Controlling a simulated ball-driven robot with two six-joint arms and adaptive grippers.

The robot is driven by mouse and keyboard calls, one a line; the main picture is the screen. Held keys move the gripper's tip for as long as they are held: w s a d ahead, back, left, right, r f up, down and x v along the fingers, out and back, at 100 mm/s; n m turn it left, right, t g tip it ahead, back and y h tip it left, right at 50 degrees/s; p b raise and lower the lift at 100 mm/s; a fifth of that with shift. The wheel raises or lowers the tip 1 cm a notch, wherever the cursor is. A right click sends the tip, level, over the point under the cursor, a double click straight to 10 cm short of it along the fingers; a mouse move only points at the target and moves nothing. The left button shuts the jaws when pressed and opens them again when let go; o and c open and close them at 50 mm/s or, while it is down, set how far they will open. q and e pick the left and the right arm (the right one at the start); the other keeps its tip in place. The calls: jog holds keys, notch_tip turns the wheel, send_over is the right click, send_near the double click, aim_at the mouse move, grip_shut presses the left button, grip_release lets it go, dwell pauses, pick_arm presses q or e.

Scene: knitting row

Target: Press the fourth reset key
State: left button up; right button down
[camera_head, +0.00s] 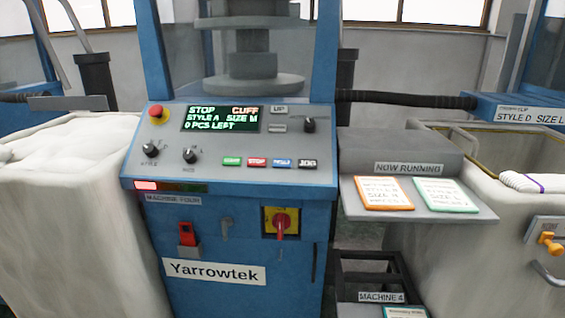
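The blue knitting machine labelled MACHINE FOUR (173,200) stands in front of me. Its sloped grey panel (215,180) carries a row of small keys: a green key (232,161), a red key (257,162), a blue key (282,163) and a black key (307,163). The red key seems to read STOP; the lettering on the blue key is too small to read surely. The display (222,119) reads STOP, CUFF, STYLE A, SIZE M, 0 PCS LEFT. A red lamp (147,185) is lit at the panel's front left. Neither of my grippers is in view.
A red mushroom button (157,111), two dials (150,148) and a knob (309,125) share the panel. Below is a red-and-yellow switch (281,222). A shelf (440,210) with two cards juts out at right. Fabric bins stand at left (70,230) and right (450,255).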

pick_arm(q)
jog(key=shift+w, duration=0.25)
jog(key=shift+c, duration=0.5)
